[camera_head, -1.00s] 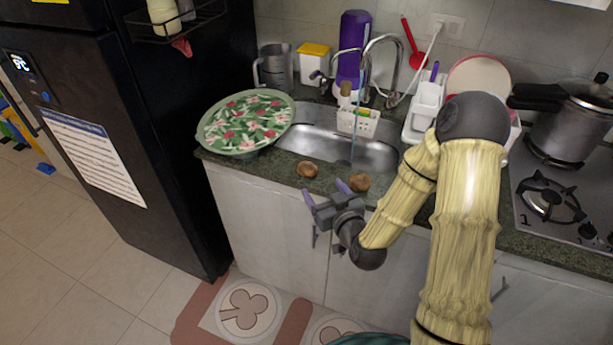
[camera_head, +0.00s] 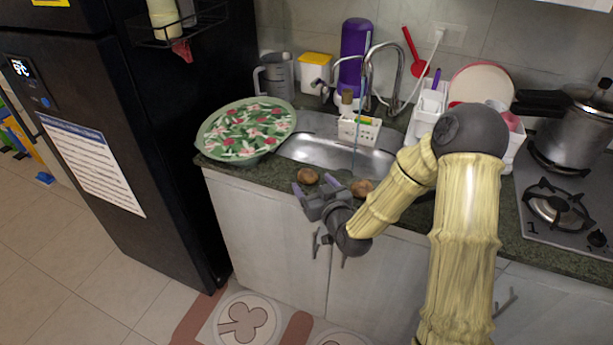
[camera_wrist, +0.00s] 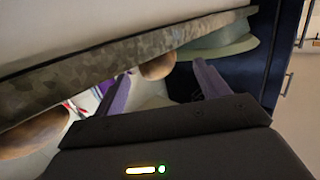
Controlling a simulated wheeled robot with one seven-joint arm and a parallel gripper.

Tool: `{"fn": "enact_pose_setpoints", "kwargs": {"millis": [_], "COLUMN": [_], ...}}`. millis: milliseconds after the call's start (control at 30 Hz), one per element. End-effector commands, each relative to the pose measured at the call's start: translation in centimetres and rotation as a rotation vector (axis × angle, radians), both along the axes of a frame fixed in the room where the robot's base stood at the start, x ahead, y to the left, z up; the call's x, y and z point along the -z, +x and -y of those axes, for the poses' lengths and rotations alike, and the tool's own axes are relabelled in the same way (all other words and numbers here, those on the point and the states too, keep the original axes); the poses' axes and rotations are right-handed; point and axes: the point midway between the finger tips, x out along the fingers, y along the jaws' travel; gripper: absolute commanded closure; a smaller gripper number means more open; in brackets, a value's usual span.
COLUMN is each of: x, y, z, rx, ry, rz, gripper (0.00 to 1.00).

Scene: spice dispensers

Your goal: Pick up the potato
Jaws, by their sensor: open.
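Two brown potatoes lie near the counter's front edge, before the sink. The left potato (camera_head: 307,176) is just beyond my gripper's fingertips; the right potato (camera_head: 362,188) is beside the gripper to its right. My gripper (camera_head: 315,184) is open and empty, with its two purple fingers pointing towards the left potato. In the wrist view, one potato (camera_wrist: 158,67) shows in the gap between the fingertips of my gripper (camera_wrist: 160,77), and part of a larger-looking potato (camera_wrist: 32,135) shows at the left. I cannot tell whether any finger touches a potato.
The granite counter edge (camera_head: 395,218) is close to my gripper. A floral green basin (camera_head: 247,130) stands left of the sink (camera_head: 325,155). A black fridge (camera_head: 120,130) is at the left. The stove (camera_head: 560,205) with a pressure cooker (camera_head: 580,130) is at the right.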

Motion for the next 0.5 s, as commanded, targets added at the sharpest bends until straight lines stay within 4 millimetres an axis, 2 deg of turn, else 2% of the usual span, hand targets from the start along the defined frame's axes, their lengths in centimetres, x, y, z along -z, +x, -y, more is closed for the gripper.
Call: {"fn": "enact_pose_setpoints", "kwargs": {"millis": [167, 500], "x": [0.1, 1.2], "y": [0.3, 4.0], "z": [0.0, -2.0], "rx": [0.003, -0.002], "ry": [0.0, 0.0], "rz": [0.0, 0.002], "gripper": [0.26, 0.26]}}
